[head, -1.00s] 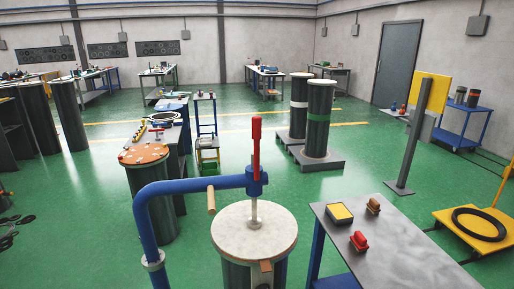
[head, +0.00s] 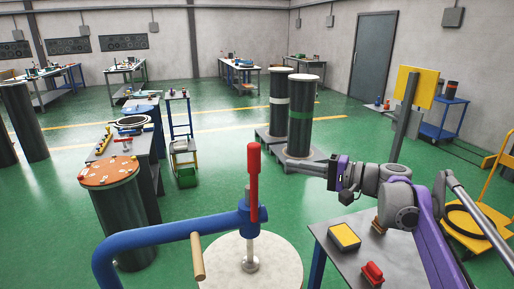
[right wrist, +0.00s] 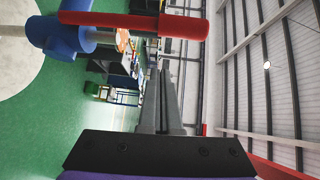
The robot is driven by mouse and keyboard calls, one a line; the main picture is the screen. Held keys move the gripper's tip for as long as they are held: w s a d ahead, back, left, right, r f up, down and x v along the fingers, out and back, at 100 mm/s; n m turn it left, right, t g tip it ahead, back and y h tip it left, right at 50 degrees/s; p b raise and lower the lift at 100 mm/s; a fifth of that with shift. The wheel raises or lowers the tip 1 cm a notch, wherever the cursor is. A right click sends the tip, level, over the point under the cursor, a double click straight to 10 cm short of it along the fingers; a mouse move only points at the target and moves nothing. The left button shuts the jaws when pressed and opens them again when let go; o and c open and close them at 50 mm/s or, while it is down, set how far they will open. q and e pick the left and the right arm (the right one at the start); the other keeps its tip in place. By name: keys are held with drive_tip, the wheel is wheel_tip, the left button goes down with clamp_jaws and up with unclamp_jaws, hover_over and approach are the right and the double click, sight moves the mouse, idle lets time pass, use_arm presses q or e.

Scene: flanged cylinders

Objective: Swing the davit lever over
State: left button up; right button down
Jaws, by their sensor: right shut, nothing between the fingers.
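The davit has a blue curved arm (head: 165,235) that ends in a blue hub (head: 249,218) over a round pale lid (head: 285,262). A red lever handle (head: 253,178) stands upright from the hub. A wooden peg (head: 197,257) sticks out of the blue arm. My right gripper (head: 312,169) is shut and empty, to the right of the red handle and apart from it in the head view. In the right wrist view, the shut fingers (right wrist: 164,85) point toward the red handle (right wrist: 185,25), which crosses the top of the picture. My left gripper is not in view.
A grey table (head: 350,262) with a yellow box (head: 344,237) and a red item (head: 372,273) stands below my right arm. A dark cylinder with an orange lid (head: 110,172) stands at the left. Two tall cylinders stand behind.

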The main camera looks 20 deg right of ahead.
drive_tip(key=w+a+r+p, duration=0.1)
drive_tip(key=w+a+r, duration=0.1)
drive_tip(key=w+a, duration=0.4)
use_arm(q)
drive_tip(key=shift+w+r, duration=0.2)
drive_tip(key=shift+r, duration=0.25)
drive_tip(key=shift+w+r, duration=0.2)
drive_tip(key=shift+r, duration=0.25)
use_arm(e)
drive_tip(key=shift+s+a+r+t+y, duration=0.15)
drive_tip(key=shift+s+a, duration=0.2)
drive_tip(key=shift+s, duration=0.2)
drive_tip(key=shift+s+a+t+y, duration=0.15)
drive_tip(key=shift+s+a, duration=0.15)
drive_tip(key=shift+s, duration=0.25)
drive_tip(key=shift+s, duration=0.15)
